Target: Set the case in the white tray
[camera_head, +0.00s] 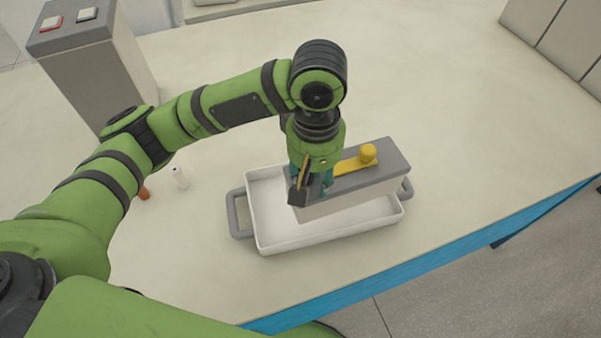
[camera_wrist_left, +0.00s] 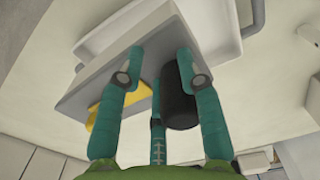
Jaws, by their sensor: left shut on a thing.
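The case (camera_head: 350,195) is a long light grey box with a darker grey top and a yellow lever with a round knob. It is over the white tray (camera_head: 275,243), roughly lengthwise with it; whether it touches the tray floor I cannot tell. My left gripper (camera_head: 311,190) points down at the case's left end, shut on it. In the left wrist view, the teal fingers (camera_wrist_left: 160,90) are around a black cylinder at the case (camera_wrist_left: 130,75). The tray (camera_wrist_left: 115,22) shows beyond the case. The gripper hides part of the case's left end. My right gripper is not in view.
A small white cylinder (camera_head: 179,178) and a brown-orange piece (camera_head: 143,193) stand left of the tray. A grey box with two buttons (camera_head: 85,65) is at the upper left. The blue table edge (camera_head: 400,273) is in front. The table right of the tray is clear.

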